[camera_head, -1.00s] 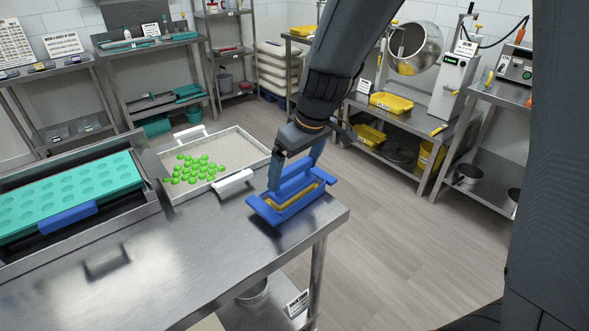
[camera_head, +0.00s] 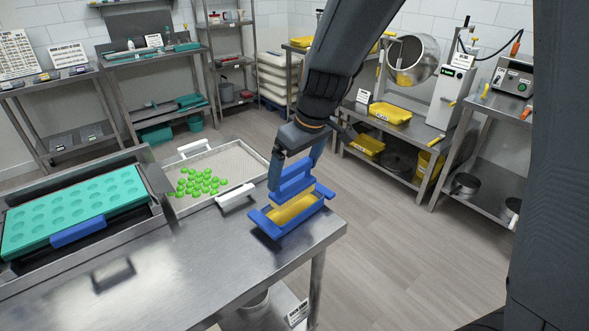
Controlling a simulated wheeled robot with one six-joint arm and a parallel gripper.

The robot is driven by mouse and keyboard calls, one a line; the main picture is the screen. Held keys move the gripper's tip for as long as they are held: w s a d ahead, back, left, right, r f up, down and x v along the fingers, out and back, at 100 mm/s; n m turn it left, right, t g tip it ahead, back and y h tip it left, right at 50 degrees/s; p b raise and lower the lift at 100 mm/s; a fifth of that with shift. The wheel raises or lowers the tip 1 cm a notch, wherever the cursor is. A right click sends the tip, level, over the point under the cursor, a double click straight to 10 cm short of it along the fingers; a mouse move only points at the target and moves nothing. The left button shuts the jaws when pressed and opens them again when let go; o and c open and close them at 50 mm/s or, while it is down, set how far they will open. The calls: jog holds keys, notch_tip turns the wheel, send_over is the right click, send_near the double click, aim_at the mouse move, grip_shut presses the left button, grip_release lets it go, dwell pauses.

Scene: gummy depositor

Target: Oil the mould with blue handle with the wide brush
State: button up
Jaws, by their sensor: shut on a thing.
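The teal mould (camera_head: 75,205) with many round cavities lies in a dark metal frame at the left of the steel table. Its blue handle (camera_head: 78,232) is on the near side. My gripper (camera_head: 295,168) is shut on the wide blue brush (camera_head: 293,184), right of the mould. The brush is over a blue tray (camera_head: 262,223) with a yellow layer inside, at the table's right corner. It appears raised, with yellow showing below it; the bristles cannot be made out clearly.
A pale perforated tray (camera_head: 243,157) with white handles and several green gummies (camera_head: 200,183) stands between the mould and the blue tray. The front of the steel table (camera_head: 190,270) is clear. Shelves and a drum machine (camera_head: 412,60) stand behind.

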dwell(0.3)
notch_tip(320, 180, up, 4)
jog(key=p, duration=0.3)
jog(key=shift+r, duration=0.1)
jog(key=shift+s, duration=0.1)
dwell(0.4)
